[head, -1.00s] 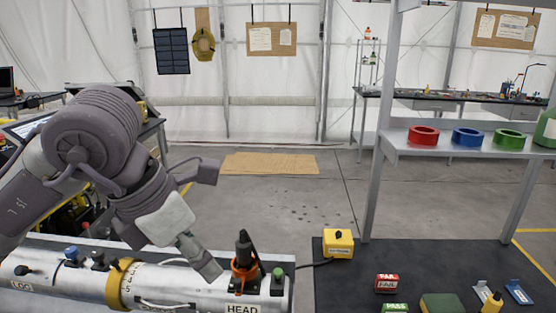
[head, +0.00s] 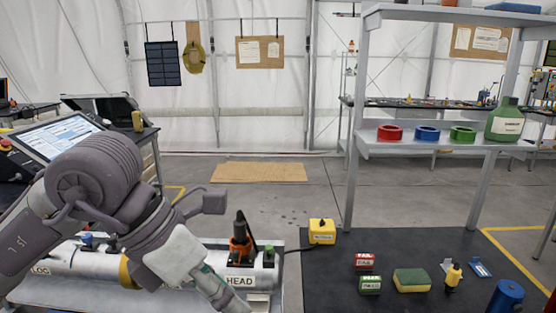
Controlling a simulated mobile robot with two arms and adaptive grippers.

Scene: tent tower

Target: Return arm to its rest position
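My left arm comes in from the left and reaches down across the silver cylinder (head: 66,262). My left gripper (head: 228,300) points down and right at the bottom edge, just left of and below the HEAD label (head: 240,281). Its fingertips are hard to make out, so I cannot tell whether it is open or shut, or whether it touches the cylinder. An orange-and-black fitting (head: 240,245) stands upright on the cylinder's right end. My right gripper is not in view.
A dark bench mat (head: 400,243) at right holds a yellow box (head: 322,231), a red box (head: 364,261), a green box (head: 370,285), a sponge (head: 411,280) and a blue cylinder (head: 505,297). A shelf (head: 440,148) with tape rolls rises behind. A monitor (head: 55,137) stands at left.

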